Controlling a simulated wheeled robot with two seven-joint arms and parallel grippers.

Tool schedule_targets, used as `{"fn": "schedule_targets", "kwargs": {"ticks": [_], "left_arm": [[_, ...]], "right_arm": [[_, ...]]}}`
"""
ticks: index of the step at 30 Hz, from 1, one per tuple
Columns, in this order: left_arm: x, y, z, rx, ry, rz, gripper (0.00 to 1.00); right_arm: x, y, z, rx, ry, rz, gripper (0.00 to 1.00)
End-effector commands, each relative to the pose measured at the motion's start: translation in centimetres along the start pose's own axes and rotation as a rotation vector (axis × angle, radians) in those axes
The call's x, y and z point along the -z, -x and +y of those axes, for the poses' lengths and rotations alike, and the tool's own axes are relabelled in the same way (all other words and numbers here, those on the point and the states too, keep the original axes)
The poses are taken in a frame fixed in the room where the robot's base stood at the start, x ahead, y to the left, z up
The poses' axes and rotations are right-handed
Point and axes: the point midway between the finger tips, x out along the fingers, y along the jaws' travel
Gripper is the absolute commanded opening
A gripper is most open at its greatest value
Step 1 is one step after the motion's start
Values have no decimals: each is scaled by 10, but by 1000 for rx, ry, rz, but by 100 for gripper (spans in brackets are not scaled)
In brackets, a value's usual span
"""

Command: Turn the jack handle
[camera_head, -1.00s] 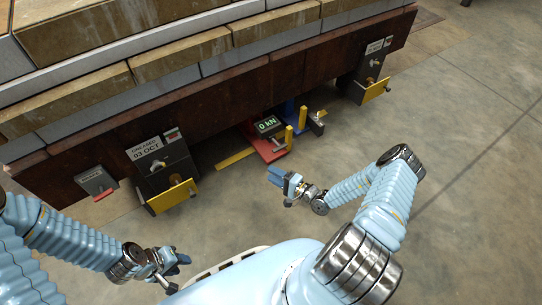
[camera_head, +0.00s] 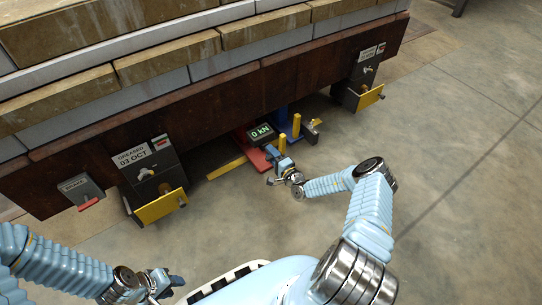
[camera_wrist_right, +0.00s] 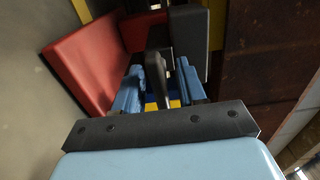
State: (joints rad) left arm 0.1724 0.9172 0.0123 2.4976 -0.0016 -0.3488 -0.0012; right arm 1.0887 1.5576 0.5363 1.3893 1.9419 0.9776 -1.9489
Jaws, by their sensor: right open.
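The jack has a red base (camera_head: 256,160) and a display (camera_head: 261,133) reading 0 kN. It stands under the edge of the dark beam, and its red body (camera_wrist_right: 92,62) fills the upper left of the right wrist view. My right gripper (camera_head: 277,158) is at the front of the jack. In the right wrist view its blue fingers (camera_wrist_right: 158,88) are apart, with a dark upright handle (camera_wrist_right: 157,70) between them; I see no clear grip on it. In the head view the gripper hides the handle. My left gripper (camera_head: 168,283) hangs low at the left, away from the jack; its finger gap is unclear.
Yellow posts (camera_head: 296,125) and a blue part (camera_head: 284,115) stand beside the jack. A dark box labelled greased (camera_head: 150,165) with a yellow plate (camera_head: 160,206) is to the left. A similar box (camera_head: 357,85) is at right. The floor in front is mostly clear.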

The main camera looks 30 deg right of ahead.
Motion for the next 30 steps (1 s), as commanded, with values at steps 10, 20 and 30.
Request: {"fn": "schedule_targets", "kwargs": {"ticks": [10, 20, 30], "left_arm": [[0, -1, 0, 0, 0, 0, 38], [0, -1, 0, 0, 0, 0, 38], [0, 1, 0, 0, 0, 0, 38]], "right_arm": [[0, -6, 0, -1, -1, 0, 40], [0, -5, 0, -1, -1, 0, 0], [0, -5, 0, -2, -43, 0, 0]]}}
